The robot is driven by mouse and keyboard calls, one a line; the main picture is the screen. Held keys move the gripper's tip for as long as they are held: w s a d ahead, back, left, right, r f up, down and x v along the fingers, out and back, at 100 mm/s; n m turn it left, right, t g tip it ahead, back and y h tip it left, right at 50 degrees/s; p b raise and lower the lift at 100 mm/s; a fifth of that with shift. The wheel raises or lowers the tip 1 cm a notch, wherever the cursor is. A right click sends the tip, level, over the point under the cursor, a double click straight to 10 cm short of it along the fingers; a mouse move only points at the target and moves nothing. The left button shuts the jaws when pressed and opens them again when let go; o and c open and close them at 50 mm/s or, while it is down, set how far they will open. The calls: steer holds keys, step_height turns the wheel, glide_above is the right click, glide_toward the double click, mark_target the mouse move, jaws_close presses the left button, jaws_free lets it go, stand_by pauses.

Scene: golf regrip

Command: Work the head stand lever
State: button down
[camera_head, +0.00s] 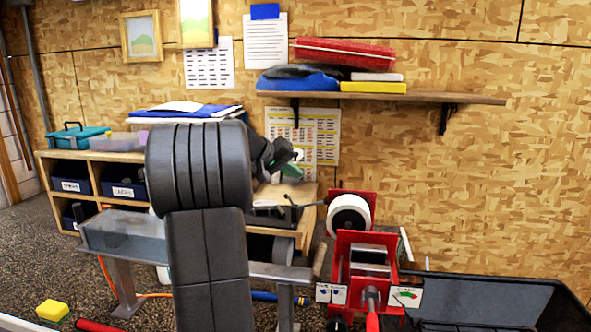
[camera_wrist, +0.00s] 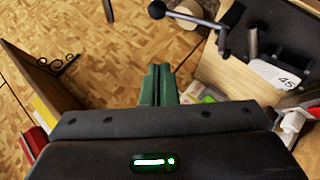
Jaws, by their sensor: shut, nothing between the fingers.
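The head stand (camera_wrist: 285,45) shows at the upper right of the wrist view as a dark block with a white label reading 45. A lever with a black ball end (camera_wrist: 157,10) reaches left from it across the top of that view. In the head view, a dark stand (camera_head: 268,214) with a thin rod sits on the wooden cabinet, partly behind my arm. My gripper (camera_wrist: 160,70) has green fingers, together and empty. They are apart from the lever, below its ball in the wrist picture. In the head view my gripper (camera_head: 297,155) is above the stand, partly hidden.
A red tape holder with a white roll (camera_head: 349,214) and a red clamp (camera_head: 365,262) stand right of the cabinet. A loaded wall shelf (camera_head: 400,96) is above. A dark bin (camera_head: 500,300) is at lower right. A grey trough (camera_head: 118,232) stands at left.

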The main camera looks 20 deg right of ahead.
steer(key=d+f+p, duration=0.2)
steer(key=d+f, duration=0.5)
steer(key=shift+w+d, duration=0.15)
steer(key=shift+r, duration=0.1)
steer(key=f+b, duration=0.1)
steer(key=b, duration=0.1)
steer(key=d+f+b, duration=0.1)
steer(key=b, duration=0.1)
steer(key=shift+s+d+f+t+y+b, duration=0.2)
steer(key=shift+s+t+y+b, duration=0.1)
steer(key=shift+s+y+b, duration=0.1)
steer(key=shift+r, duration=0.1)
